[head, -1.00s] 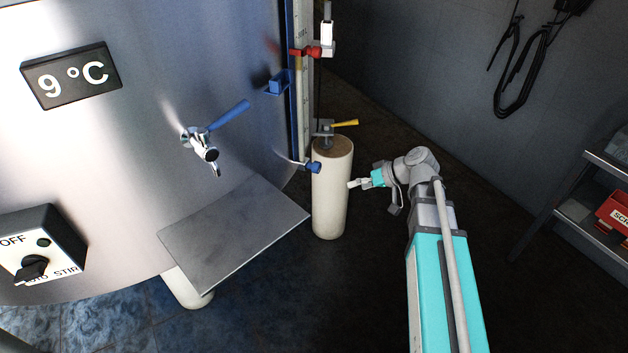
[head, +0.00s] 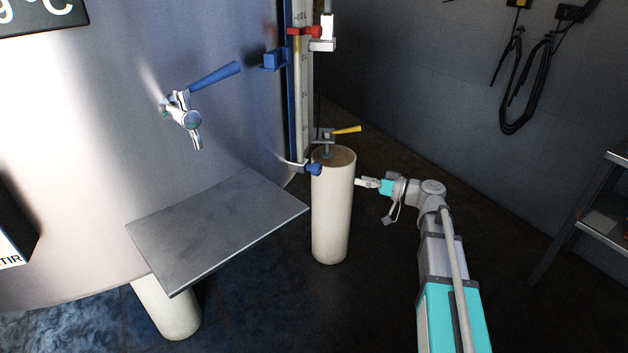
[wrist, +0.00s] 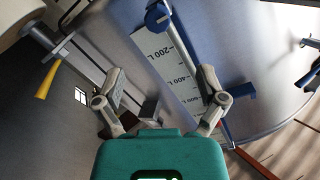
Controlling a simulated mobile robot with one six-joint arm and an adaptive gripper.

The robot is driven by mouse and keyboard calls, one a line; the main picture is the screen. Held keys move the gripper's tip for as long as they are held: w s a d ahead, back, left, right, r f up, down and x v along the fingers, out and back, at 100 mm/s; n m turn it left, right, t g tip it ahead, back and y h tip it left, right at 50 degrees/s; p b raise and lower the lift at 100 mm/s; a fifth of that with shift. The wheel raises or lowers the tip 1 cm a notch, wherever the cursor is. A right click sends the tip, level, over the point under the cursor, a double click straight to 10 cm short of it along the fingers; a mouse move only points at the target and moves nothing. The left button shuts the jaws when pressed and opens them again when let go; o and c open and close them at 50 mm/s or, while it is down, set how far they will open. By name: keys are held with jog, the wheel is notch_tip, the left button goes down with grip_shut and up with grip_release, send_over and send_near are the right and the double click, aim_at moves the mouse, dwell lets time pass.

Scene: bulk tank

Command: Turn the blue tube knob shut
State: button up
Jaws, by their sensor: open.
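The blue tube knob (head: 315,169) sits at the foot of the level tube beside the tank, just left of the pillar's top edge in the head view. What looks like the same knob (wrist: 157,17) shows at the top of the wrist view, above the scale plate. My gripper (head: 362,183) is just right of the pillar, apart from the knob and slightly lower in the picture. In the wrist view my gripper (wrist: 161,82) has its two fingers spread with nothing between them. The knob's exact turn is too small to tell.
A cream pillar (head: 332,215) stands between knob and gripper in the picture. A yellow lever (head: 346,130) is above it, a red valve (head: 305,31) higher. A blue-handled tap (head: 190,108) and a grey shelf (head: 215,225) are left. Dark floor is clear around my arm.

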aim_at(320, 170)
jog(key=shift+w+d, duration=0.1)
jog(key=shift+w, duration=0.05)
dwell(0.4)
jog(key=x, duration=1.3)
jog(key=shift+w+a, duration=0.15)
jog(key=shift+a, duration=0.25)
